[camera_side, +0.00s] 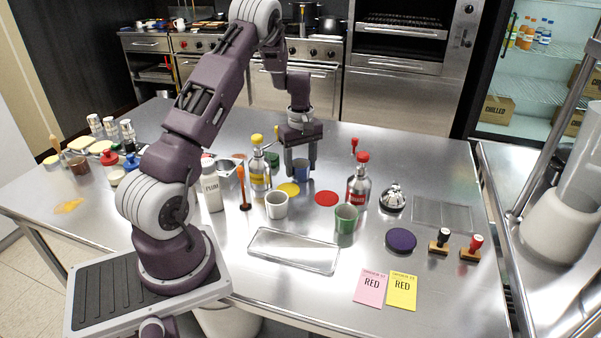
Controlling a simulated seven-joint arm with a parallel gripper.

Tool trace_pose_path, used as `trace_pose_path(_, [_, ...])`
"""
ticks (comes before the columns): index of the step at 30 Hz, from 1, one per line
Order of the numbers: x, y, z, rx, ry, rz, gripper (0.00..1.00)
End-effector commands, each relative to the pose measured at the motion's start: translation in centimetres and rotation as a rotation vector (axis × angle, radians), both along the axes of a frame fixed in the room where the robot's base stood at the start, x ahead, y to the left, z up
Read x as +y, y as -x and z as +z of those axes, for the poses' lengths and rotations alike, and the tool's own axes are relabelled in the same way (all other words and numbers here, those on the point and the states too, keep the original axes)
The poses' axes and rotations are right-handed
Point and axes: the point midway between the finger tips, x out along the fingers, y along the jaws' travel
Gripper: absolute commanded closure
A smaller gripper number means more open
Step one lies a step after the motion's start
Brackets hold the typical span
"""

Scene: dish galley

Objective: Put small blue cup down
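The small blue cup (302,174) is upright between the two fingers of my gripper (301,168), on the far side of the steel table (225,283). The fingers stand close against its left and right sides and appear closed on it. The wrist above points down. I cannot tell whether the cup's base touches the table or hangs just above it. A yellow disc (288,189) lies just in front of the cup and a red disc (326,198) lies to its front right.
A yellow-topped bottle (260,172) stands left of my gripper, a red-topped bottle (359,182) right. A white cup (277,206) and green cup (346,219) stand nearer the camera. A shallow tray (294,267) and purple disc (401,240) lie in front. The table behind my gripper looks clear.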

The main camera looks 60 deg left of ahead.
Motion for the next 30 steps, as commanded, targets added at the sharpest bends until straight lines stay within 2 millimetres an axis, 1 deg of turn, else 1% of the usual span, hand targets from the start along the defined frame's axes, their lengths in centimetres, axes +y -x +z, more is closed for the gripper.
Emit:
trace_pose_path(1, [0.0,0.0,0.0,0.0,0.0,0.0,0.58])
trace_pose_path(5, [0.0,0.0,0.0,0.0,0.0,0.0,0.83])
trace_pose_path(6, [0.0,0.0,0.0,0.0,0.0,0.0,0.91])
trace_pose_path(7, [0.0,0.0,0.0,0.0,0.0,0.0,0.92])
trace_pose_path(8, [0.0,0.0,0.0,0.0,0.0,0.0,0.99])
trace_pose_path(12, [0.0,0.0,0.1,0.0,0.0,0.0,0.99])
trace_pose_path(14, [0.0,0.0,0.6,-0.001,-0.001,0.0,0.99])
trace_pose_path(17, [0.1,-0.1,2.7,-0.003,-0.003,-0.001,0.99])
trace_pose_path(21, [0.1,-0.1,6.4,-0.004,-0.004,-0.001,0.99])
trace_pose_path(25, [0.0,-0.1,8.9,-0.002,-0.002,-0.002,0.99])
trace_pose_path(26, [-0.3,-0.2,9.3,-0.002,-0.002,-0.003,0.99])
trace_pose_path(28, [-1.6,-0.5,10.0,0.0,0.0,-0.004,0.99])
trace_pose_path(29, [-2.5,-0.8,10.1,-0.001,0.001,-0.005,0.99])
trace_pose_path(30, [-3.8,-1.1,10.3,0.0,0.002,-0.005,0.99])
